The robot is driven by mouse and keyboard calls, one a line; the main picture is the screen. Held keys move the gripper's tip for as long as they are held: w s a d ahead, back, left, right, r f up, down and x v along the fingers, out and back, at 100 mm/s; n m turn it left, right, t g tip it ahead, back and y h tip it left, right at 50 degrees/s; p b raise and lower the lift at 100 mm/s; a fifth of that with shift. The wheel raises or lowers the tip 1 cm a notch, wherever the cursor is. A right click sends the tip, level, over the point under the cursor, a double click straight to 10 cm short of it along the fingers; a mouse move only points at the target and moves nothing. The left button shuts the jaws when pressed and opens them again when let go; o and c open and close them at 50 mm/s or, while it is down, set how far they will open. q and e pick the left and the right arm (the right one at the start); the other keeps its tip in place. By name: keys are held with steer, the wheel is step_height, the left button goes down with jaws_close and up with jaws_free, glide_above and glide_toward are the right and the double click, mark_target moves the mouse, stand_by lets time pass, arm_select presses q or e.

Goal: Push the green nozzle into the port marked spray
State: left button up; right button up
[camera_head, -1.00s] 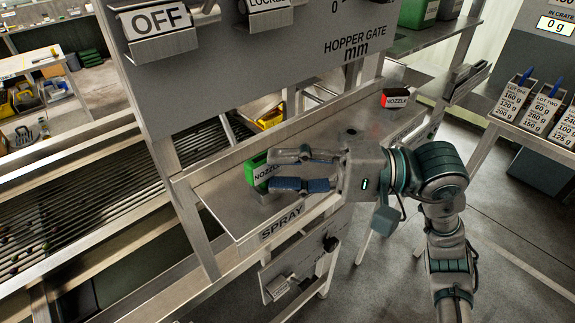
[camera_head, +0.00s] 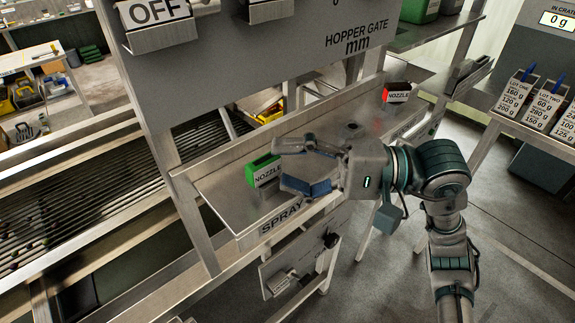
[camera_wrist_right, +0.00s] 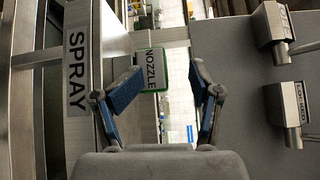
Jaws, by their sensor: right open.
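The green nozzle (camera_head: 262,170) is a block with a white NOZZLE label, on the metal shelf above the SPRAY sign (camera_head: 282,217). My right gripper (camera_head: 300,166) is open just right of it, its fingers spread and pointing at it. In the right wrist view the nozzle (camera_wrist_right: 152,69) lies ahead between the open fingers (camera_wrist_right: 166,82), nearer the left one, which overlaps its edge; I cannot tell if they touch. The SPRAY sign (camera_wrist_right: 77,68) shows left of it. The spray port's opening cannot be made out. My left gripper is out of view.
A red nozzle block (camera_head: 397,92) stands at the shelf's far right end. A dark round hole (camera_head: 353,126) is in the shelf behind my right gripper. The upright hopper gate panel (camera_head: 270,60) rises behind the shelf (camera_head: 225,200). Sloping rollers (camera_head: 80,190) lie left.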

steer(key=s+d, duration=0.1)
steer(key=d, duration=1.1)
steer(key=shift+s+a, duration=0.1)
steer(key=shift+a, duration=0.05)
